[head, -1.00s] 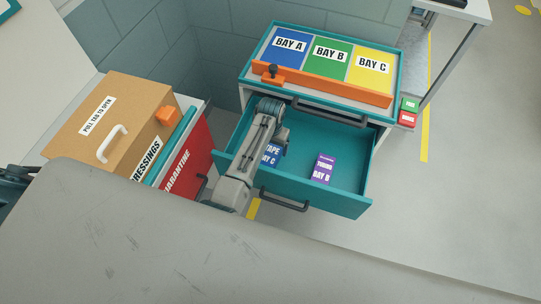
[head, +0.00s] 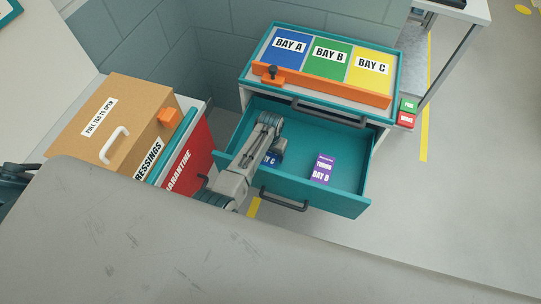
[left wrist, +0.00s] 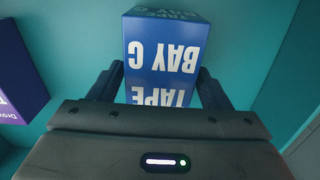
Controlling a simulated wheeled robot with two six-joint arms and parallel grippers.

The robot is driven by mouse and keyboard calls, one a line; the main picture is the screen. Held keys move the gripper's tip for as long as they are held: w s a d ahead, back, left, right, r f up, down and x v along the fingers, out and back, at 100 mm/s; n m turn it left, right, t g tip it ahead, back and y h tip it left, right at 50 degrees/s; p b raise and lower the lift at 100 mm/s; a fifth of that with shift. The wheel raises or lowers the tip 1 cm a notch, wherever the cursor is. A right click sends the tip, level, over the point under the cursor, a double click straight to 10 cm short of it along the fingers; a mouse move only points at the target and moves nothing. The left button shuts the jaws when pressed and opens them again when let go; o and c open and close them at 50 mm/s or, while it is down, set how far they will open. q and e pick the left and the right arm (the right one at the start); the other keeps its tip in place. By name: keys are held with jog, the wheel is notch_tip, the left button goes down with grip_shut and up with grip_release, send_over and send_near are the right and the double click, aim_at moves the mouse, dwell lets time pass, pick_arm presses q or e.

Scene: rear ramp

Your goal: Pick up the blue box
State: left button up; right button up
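The blue box (head: 272,160) lies in the open teal drawer, partly hidden by my left arm in the head view. In the left wrist view the blue box (left wrist: 165,50) shows white "TAPE" and "BAY C" lettering, upside down. My left gripper (left wrist: 160,75) is open, with one dark finger on each side of the box. The fingers are very close to its sides; I cannot tell if they touch. In the head view my left gripper (head: 273,140) is down in the drawer and mostly hidden by its own arm. My right gripper is not in view.
A purple box (head: 322,168) stands in the drawer (head: 345,188), right of the blue one. Above are the blue, green and yellow bay panels with an orange bar (head: 330,87). A cardboard box (head: 125,125) and red quarantine bin (head: 190,165) stand to the left.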

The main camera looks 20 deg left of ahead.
pick_arm(q)
jog(key=c, duration=0.7)
jog(key=shift+c, duration=0.5)
jog(key=shift+r, duration=0.15)
